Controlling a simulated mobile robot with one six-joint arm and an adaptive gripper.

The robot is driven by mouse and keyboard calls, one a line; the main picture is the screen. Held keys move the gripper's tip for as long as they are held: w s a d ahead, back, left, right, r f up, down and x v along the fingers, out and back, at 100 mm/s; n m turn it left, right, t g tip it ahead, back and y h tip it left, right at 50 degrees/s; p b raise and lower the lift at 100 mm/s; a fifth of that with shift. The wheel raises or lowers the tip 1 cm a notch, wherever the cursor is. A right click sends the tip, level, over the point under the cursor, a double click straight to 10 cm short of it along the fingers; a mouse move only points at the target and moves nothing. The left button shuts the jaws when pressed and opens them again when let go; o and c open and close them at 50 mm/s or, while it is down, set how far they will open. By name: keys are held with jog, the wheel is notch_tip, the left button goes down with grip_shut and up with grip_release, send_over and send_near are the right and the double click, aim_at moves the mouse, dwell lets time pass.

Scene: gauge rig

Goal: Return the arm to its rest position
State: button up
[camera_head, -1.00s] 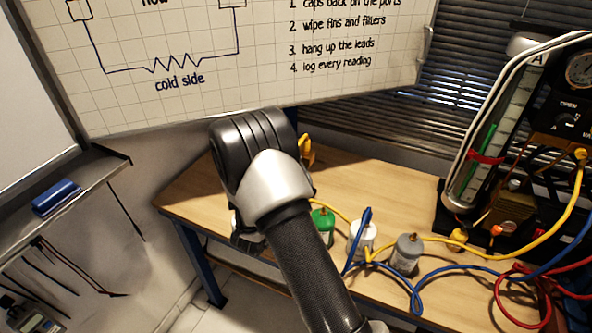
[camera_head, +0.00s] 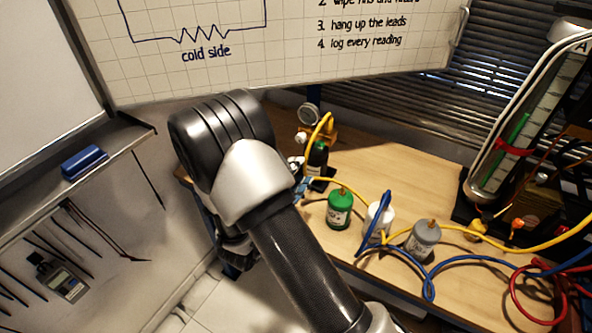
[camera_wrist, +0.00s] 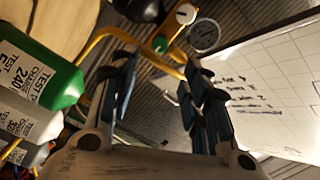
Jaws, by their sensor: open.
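My arm rises from the bottom of the head view and bends at a black and silver joint left of the bench. My gripper is mostly hidden behind the arm there. In the wrist view my gripper (camera_wrist: 158,66) shows two blue-padded fingers spread apart with nothing held between them. A yellow hose and a round gauge (camera_wrist: 204,35) lie beyond the fingertips. A green canister (camera_head: 339,208) stands on the bench right of the arm; it also fills the left of the wrist view (camera_wrist: 45,72). I cannot tell its exact distance from the fingers.
A white canister (camera_head: 376,224) and a grey canister (camera_head: 423,241) stand beside the green one, with blue and yellow leads around them. The wooden bench (camera_head: 400,170) is clear at the back middle. A shelf (camera_head: 120,160) juts out left.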

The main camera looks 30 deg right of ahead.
jog(key=w+a+r+n+t+y, duration=0.1)
jog(key=w+a+r+n+y, duration=0.4)
jog(key=a+r+n+y, duration=0.45)
jog(key=s+a+r+n+g+y, duration=0.1)
jog(key=s+a+r+n+y, duration=0.1)
jog(key=s, duration=0.3)
jog(key=s+a+r+n+g+y, duration=0.1)
jog(key=s+a+r+n+y, duration=0.1)
jog(key=s+n, duration=0.2)
jog(key=s+a+r+n+g+y, duration=0.1)
jog(key=s+a+n+y, duration=0.2)
jog(key=s, duration=0.4)
jog(key=shift+s+r, duration=0.4)
jog(key=s+d+n+g, duration=0.1)
jog(key=s, duration=0.4)
jog(key=s+d+n+g+h, duration=0.1)
jog(key=s+d+n, duration=0.1)
jog(key=s, duration=0.3)
jog(key=s+d+n+g, duration=0.1)
jog(key=s+n, duration=0.1)
jog(key=s, duration=0.3)
jog(key=shift+d+f+g+h, duration=0.15)
jog(key=shift+f+g+h, duration=0.2)
jog(key=shift+g, duration=0.05)
jog(key=shift+c, duration=0.4)
